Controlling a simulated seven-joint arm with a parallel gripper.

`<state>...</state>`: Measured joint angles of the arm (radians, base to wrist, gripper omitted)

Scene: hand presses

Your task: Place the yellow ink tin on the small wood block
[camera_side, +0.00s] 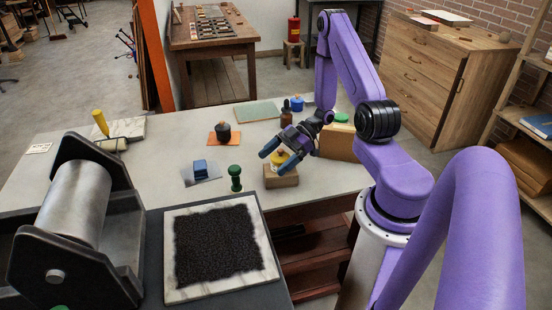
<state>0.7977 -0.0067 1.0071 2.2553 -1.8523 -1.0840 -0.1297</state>
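The small wood block (281,179) lies on the grey table near its front right edge. The yellow ink tin (278,156) shows between the fingers of my gripper (277,158), right over the block. The blue-tipped fingers lie on either side of the tin and hide part of it. I cannot tell whether they press on it or stand slightly apart. The tin looks to be at or just above the block's top; its contact with the block is hard to see.
A green-knobbed stamp (235,178) stands close left of the block. A blue block (200,169) on a metal plate and a dark pot on an orange card (213,139) lie further left. A larger wood block (338,143) and bottles (286,113) stand behind. A press (75,205) fills the front left.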

